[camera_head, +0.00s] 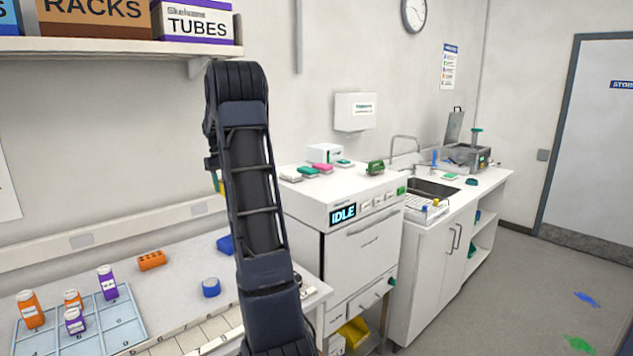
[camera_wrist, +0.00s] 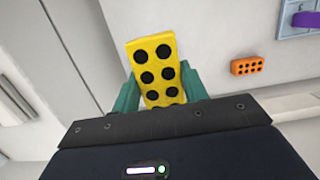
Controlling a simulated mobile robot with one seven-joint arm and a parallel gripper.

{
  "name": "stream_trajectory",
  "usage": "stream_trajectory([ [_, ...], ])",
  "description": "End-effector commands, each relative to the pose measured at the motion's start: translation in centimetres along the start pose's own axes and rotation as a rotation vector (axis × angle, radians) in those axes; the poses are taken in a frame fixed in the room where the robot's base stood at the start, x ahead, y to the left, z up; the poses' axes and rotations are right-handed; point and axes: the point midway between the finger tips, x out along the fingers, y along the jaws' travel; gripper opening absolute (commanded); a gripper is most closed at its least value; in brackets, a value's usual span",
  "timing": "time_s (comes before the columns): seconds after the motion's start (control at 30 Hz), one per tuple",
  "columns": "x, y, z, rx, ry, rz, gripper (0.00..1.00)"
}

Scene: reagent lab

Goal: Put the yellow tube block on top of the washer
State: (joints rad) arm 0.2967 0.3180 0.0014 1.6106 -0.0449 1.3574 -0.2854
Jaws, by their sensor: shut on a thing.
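The yellow tube block (camera_wrist: 153,68) has two rows of round black holes. In the wrist view it stands between the teal fingers of my gripper (camera_wrist: 160,88), which is shut on it. In the head view my arm hides most of the gripper; only a sliver of yellow (camera_head: 220,186) shows at the arm's left edge, above the bench and left of the washer. The washer (camera_head: 362,250) is the white machine in the middle, with a display reading IDLE. Its flat top (camera_head: 335,187) is partly covered with small things at the back.
On the washer top are a white box (camera_head: 325,153), several coloured pads and a green item (camera_head: 375,167); the front is clear. The bench on the left holds an orange block (camera_head: 151,260), a blue round item (camera_head: 211,287) and a bottle tray (camera_head: 112,334). A sink (camera_head: 432,189) lies right.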

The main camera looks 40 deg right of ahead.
Motion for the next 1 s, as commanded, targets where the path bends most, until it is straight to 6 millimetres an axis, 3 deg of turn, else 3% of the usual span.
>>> stream_trajectory([
  [0.4, -4.1, 8.7, 3.7, 0.786, 0.003, -0.119, 0.17],
  [1.0, -9.4, 19.3, 11.1, 1.865, 0.004, -0.284, 0.17],
])
